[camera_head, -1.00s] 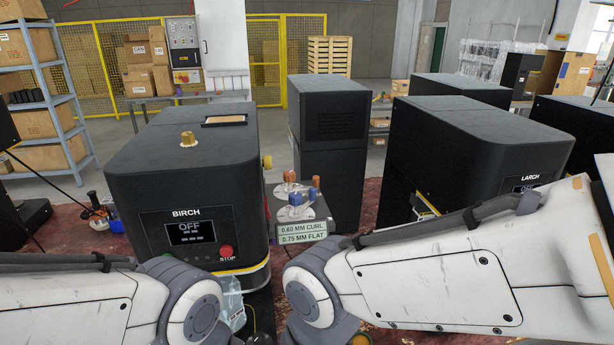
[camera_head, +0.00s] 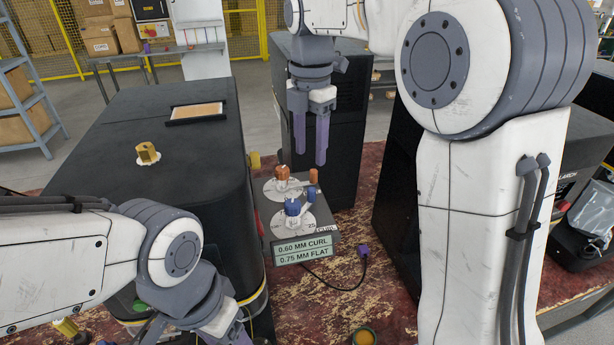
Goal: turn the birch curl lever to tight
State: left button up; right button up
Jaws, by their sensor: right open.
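The black birch machine (camera_head: 120,125) stands at left; its name shows only in the earlier view. Beside it is a small grey box (camera_head: 325,235) with two round dials, and a sign (camera_head: 303,248) reading "0.60 MM CURL, 0.75 MM FLAT". The rear dial has an orange lever (camera_head: 282,173), the front one a blue lever (camera_head: 293,207). I cannot read which is curl or the tight mark. My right gripper (camera_head: 310,157) points down, open and empty, fingertips just above and behind the orange lever, apparently not touching. My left gripper (camera_head: 232,332) is at the bottom edge, its fingers mostly cut off.
A brass fitting (camera_head: 148,153) and a framed panel (camera_head: 197,112) sit on the machine top. A black cabinet (camera_head: 345,135) stands behind the box. My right arm covers the right side.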

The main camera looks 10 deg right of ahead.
aim_at(311, 189)
notch_tip(311, 189, down, 10)
jog(key=shift+s+d+f+p, duration=0.1)
jog(key=shift+p, duration=0.65)
jog(key=shift+c, duration=0.3)
grip_shut()
dwell(0.8)
